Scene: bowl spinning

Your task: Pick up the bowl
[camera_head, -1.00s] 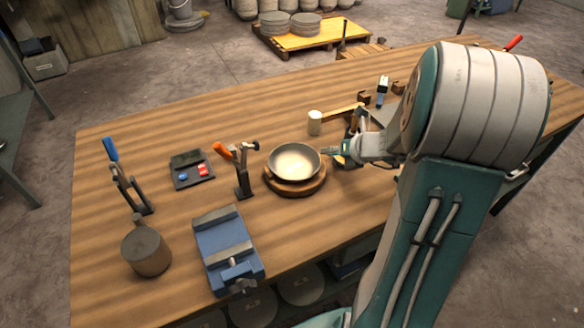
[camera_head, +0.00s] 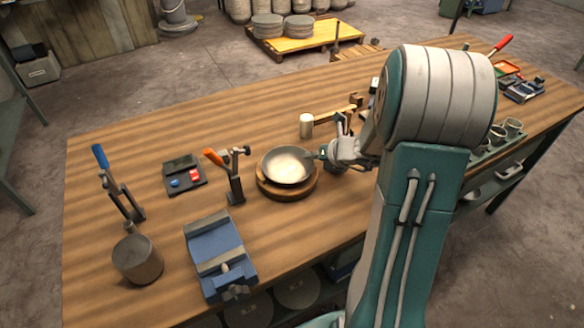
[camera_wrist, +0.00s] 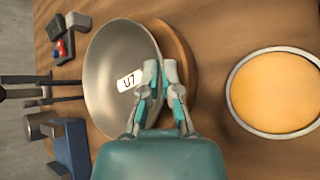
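The grey metal bowl (camera_head: 287,166) is over a round wooden stand (camera_head: 290,190) on the workbench, tilted a little. In the wrist view the bowl (camera_wrist: 105,75) lies left of the stand's (camera_wrist: 182,50) middle, with a small white label inside. My gripper (camera_wrist: 161,68) has its two fingertips close together at the bowl's right rim, one inside and one outside, and looks shut on the rim. In the head view my gripper (camera_head: 318,156) meets the bowl's right side. I cannot tell whether the bowl is clear of the stand.
A blue vise (camera_head: 218,255), a dark cylinder (camera_head: 138,259) and an orange-handled clamp (camera_head: 230,175) stand to the left. A mallet (camera_head: 306,126) lies behind the bowl. A round, tan-topped container (camera_wrist: 278,92) is at the right in the wrist view.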

